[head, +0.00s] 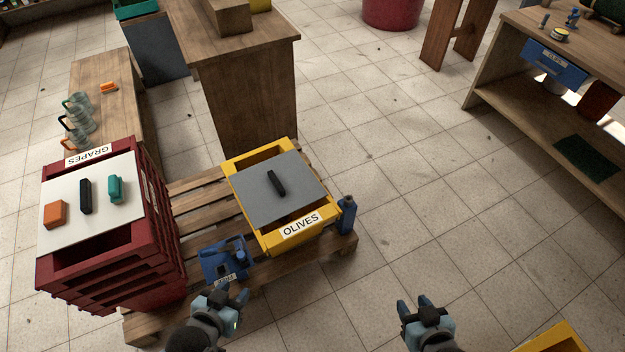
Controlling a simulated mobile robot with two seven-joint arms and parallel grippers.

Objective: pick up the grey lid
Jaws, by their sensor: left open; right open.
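The grey lid (259,201) is a flat square panel with a black bar handle (276,183) on top. It lies across the yellow crate (286,244) labelled OLIVES, leaving gaps at the crate's far and near ends. The crate stands on a wooden pallet. My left gripper (231,292) is open and empty, nearer than the lid and to its left, close to the pallet's front edge. My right gripper (415,302) is open and empty over the floor, to the right of and nearer than the lid.
A dark red crate stack (107,272) labelled GRAPES stands left, under a white lid (62,187) bearing orange, black and teal items. A blue container (226,260) sits between the stacks. A blue bottle (346,215) stands right of the yellow crate. Tiled floor (430,190) is clear to the right.

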